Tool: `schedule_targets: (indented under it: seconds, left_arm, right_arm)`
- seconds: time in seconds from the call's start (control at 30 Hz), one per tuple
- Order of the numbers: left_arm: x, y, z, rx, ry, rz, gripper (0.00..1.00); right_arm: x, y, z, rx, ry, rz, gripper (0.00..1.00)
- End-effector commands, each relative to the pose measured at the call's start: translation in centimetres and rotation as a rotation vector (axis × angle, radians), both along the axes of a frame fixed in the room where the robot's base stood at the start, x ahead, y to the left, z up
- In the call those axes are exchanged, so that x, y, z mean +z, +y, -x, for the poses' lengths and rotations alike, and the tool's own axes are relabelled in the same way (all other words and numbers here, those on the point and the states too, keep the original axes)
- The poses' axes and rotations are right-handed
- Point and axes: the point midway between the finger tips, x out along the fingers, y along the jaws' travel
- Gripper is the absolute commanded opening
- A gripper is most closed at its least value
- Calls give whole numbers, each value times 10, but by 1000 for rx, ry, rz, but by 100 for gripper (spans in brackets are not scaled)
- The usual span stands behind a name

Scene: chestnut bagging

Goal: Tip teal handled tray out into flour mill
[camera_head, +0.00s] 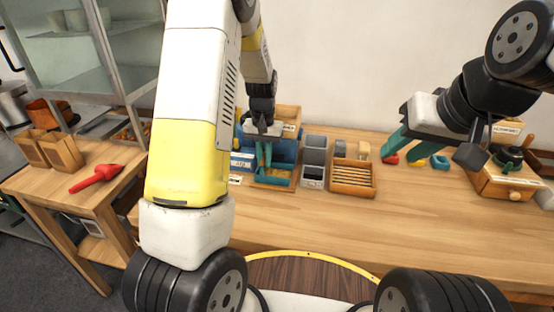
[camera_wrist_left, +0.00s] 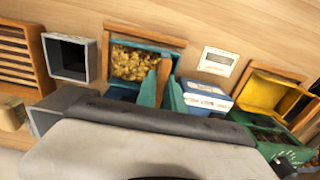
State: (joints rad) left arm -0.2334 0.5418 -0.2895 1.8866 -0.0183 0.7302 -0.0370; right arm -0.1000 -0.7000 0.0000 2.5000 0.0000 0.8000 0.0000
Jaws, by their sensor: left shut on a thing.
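A teal tray (camera_head: 273,180) with wooden edging stands on the table, below my left gripper (camera_head: 264,163). In the left wrist view the tray (camera_wrist_left: 122,91) holds yellow-brown bits. My left gripper's teal fingers (camera_wrist_left: 163,88) are shut on an upright wooden piece, seemingly the tray's handle, at the tray's right side. A wooden box with a dark green domed top (camera_head: 511,158), which looks like the flour mill, stands at the far right. My right gripper (camera_head: 393,151) hangs above the table's right part; its finger gap is unclear.
Grey bins (camera_head: 314,165) and a slatted wooden rack (camera_head: 352,178) stand right of the tray. A blue and white box (camera_wrist_left: 207,95) is close beside it. Small red (camera_head: 391,159) and teal (camera_head: 440,162) items lie near the mill. The front table is clear.

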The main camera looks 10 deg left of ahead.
Motion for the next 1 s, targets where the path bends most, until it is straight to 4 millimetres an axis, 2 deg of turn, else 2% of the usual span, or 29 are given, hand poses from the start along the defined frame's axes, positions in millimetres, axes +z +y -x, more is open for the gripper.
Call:
schedule_targets:
  seconds: [0.5,1.0]
  left_arm:
    - [41,0,-1,0,-3,1,0]
    - [45,0,0,0,-1,0,0]
  right_arm:
    - [0,0,0,0,0,0,36]
    - [0,0,0,0,0,0,36]
